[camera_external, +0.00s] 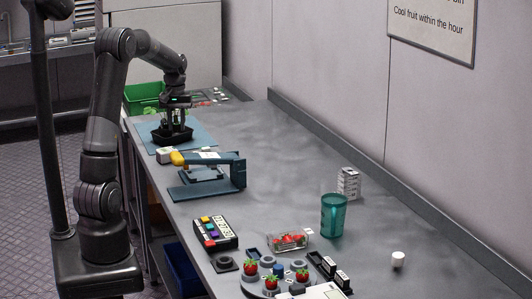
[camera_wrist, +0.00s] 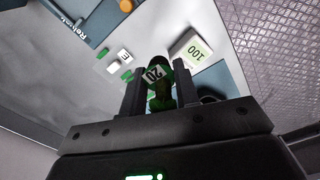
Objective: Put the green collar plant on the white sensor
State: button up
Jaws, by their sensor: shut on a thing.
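My gripper (camera_wrist: 160,88) is shut on a dark green plant-like thing (camera_wrist: 158,92) with a white tag marked "20". I take it for the green collar plant; its collar is not clear. In the external view my gripper (camera_external: 176,103) is at the far left of the bench, above a black square pot or tray (camera_external: 172,138) on a blue mat (camera_external: 202,134). I cannot tell whether the pot touches the mat. I cannot tell which thing is the white sensor.
A blue device with a yellow-tipped arm (camera_external: 240,172) stands close in front of the mat. Nearer are a keypad (camera_external: 214,233), a berry punnet (camera_external: 288,241), a teal cup (camera_external: 333,216) and a small white cylinder (camera_external: 398,259). The bench middle (camera_external: 285,165) is clear.

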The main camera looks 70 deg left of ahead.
send_over(167, 149)
jog(key=f, duration=0.4)
jog(key=shift+d+f, duration=0.1)
jog(key=shift+d, duration=0.1)
jog(key=shift+f, duration=2.05)
jog(key=o, duration=0.9)
jog(key=shift+f, duration=0.15)
jog(key=shift+o, duration=0.2)
notch_tip(167, 149, up, 12)
jog(key=shift+r, duration=0.2)
